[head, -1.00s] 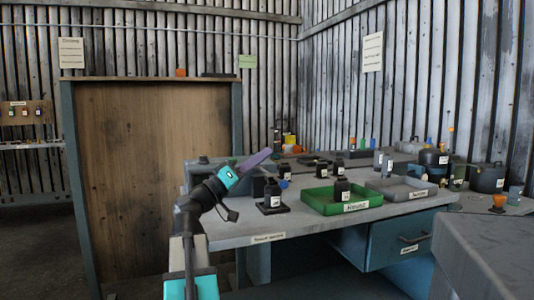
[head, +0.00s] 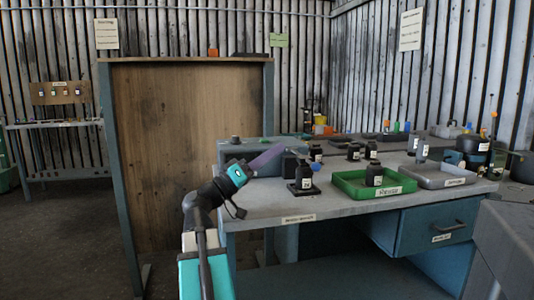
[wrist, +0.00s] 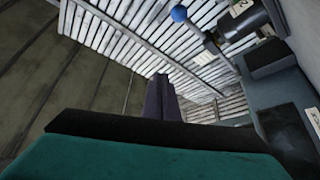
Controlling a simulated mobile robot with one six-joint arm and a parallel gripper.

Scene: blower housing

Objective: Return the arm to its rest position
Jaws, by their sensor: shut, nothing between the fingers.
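My arm rises at the lower middle of the head view, with teal and black links. My gripper (head: 268,158) is at its end, with purple fingers pointing right and slightly up, in front of the grey box at the workbench's left end. The fingers are shut with nothing between them. In the wrist view the purple fingers (wrist: 161,97) lie together and point away from the camera. They touch nothing that I can see.
The workbench (head: 270,207) carries a black part on a base (head: 304,178), a green tray (head: 346,186) holding another black part, and a grey tray (head: 428,184). A wooden panel (head: 180,140) stands behind my arm. A grey block (head: 508,235) is at lower right. Open floor lies left.

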